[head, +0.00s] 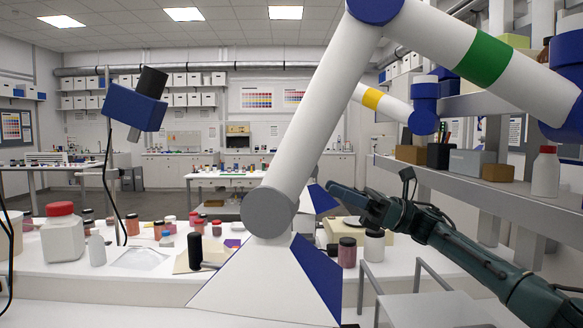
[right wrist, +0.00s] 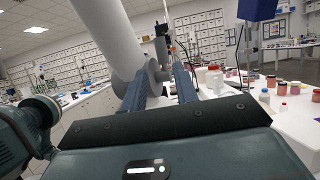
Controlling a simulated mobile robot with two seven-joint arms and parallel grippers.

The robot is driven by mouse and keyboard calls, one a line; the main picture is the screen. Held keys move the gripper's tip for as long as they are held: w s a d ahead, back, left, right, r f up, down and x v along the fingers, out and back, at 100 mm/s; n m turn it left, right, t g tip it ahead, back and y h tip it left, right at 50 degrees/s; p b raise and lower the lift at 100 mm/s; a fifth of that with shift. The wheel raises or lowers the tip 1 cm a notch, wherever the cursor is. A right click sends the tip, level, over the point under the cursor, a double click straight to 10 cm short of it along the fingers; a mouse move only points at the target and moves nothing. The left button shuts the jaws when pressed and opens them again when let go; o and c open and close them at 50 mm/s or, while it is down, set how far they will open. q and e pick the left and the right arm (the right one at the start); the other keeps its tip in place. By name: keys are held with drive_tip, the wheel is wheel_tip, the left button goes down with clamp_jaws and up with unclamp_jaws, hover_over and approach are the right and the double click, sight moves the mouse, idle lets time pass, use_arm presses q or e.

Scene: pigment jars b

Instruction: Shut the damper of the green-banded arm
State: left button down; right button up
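The green-banded arm is a thick white tube with a green band (head: 484,59) at the upper right. It comes down across the middle of the head view to a grey joint (head: 269,211) and a white hood with blue sides (head: 265,285). A black handle (head: 195,252) on a short rod stands at the hood's left side; I cannot tell whether it is the damper's lever or how the damper is set. My right gripper (head: 344,202) is right of the hood, apparently open and empty; its spread fingers show in the right wrist view (right wrist: 160,66). My left gripper is not in view.
A yellow-banded arm (head: 372,98) hangs behind. The white worktop (head: 130,285) holds several jars, a red-capped tub (head: 62,236) and a pale sheet. Dark-lidded jars (head: 347,253) stand right of the hood, near a grey metal frame (head: 420,292). A loaded shelf (head: 480,182) is at right.

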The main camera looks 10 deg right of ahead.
drive_tip(key=p+x, duration=0.3)
drive_tip(key=x, duration=0.7)
drive_tip(key=shift+a, duration=0.15)
drive_tip(key=shift+w+r, duration=0.1)
clamp_jaws()
